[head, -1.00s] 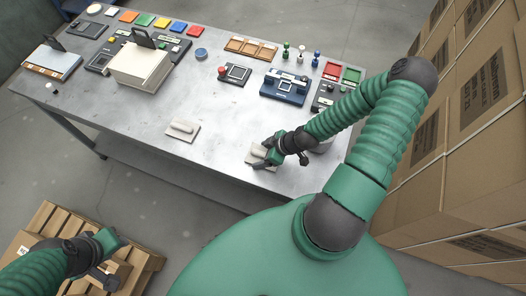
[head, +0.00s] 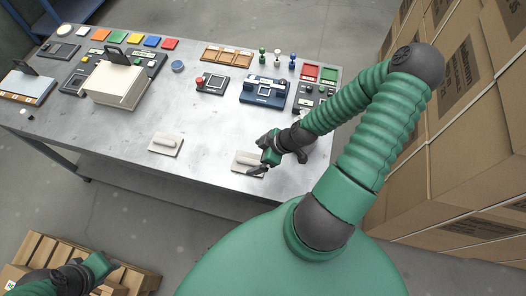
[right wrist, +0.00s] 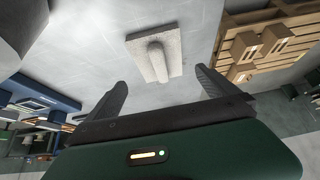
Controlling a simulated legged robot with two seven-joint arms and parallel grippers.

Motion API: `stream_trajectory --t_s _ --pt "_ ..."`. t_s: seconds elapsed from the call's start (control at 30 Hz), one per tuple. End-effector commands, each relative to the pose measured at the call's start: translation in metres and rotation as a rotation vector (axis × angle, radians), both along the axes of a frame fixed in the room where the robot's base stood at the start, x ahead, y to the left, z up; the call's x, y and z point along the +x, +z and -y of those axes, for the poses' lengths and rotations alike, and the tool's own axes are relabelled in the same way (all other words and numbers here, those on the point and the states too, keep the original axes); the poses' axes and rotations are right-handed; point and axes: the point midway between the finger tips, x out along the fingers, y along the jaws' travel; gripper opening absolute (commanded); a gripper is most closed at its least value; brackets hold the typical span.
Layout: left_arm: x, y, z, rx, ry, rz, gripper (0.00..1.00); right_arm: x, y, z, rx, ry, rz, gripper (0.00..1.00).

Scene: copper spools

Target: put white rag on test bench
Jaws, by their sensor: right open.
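One white rag (head: 243,163), a flat pale piece with a raised roll on top, lies on the metal test bench (head: 205,125) near its front edge. A second similar white rag (head: 166,146) lies farther left on the bench. My right gripper (head: 258,168) is open and empty just right of the nearer rag, partly covering it. In the right wrist view a white rag (right wrist: 155,55) lies beyond my open right fingers (right wrist: 160,90), clear of them; I cannot tell which rag. My left gripper (head: 105,275) is low at left over a pallet, its jaws unclear.
Devices, colored tiles and a cream box (head: 113,82) fill the back and left of the bench. A blue device (head: 264,91) stands beyond my right gripper. A wooden pallet (head: 140,278) is on the floor at lower left. Stacked cartons (head: 460,130) stand at right.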

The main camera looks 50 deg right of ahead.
Motion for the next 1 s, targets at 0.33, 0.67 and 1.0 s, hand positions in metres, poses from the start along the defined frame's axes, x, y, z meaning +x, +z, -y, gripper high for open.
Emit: stream_trajectory --t_s 0.33,0.67,1.0 --pt "0.0 0.009 0.0 0.0 0.0 0.0 0.36 -0.028 0.05 0.016 0.0 -0.001 0.0 0.98" --pt "0.0 0.008 0.0 0.0 0.0 0.0 0.36 -0.041 0.042 -0.012 -0.001 0.005 -0.217 0.98" --pt "0.0 0.008 0.0 0.0 0.0 0.0 0.36 -0.019 0.103 -0.059 -0.176 -0.279 -0.42 0.98"
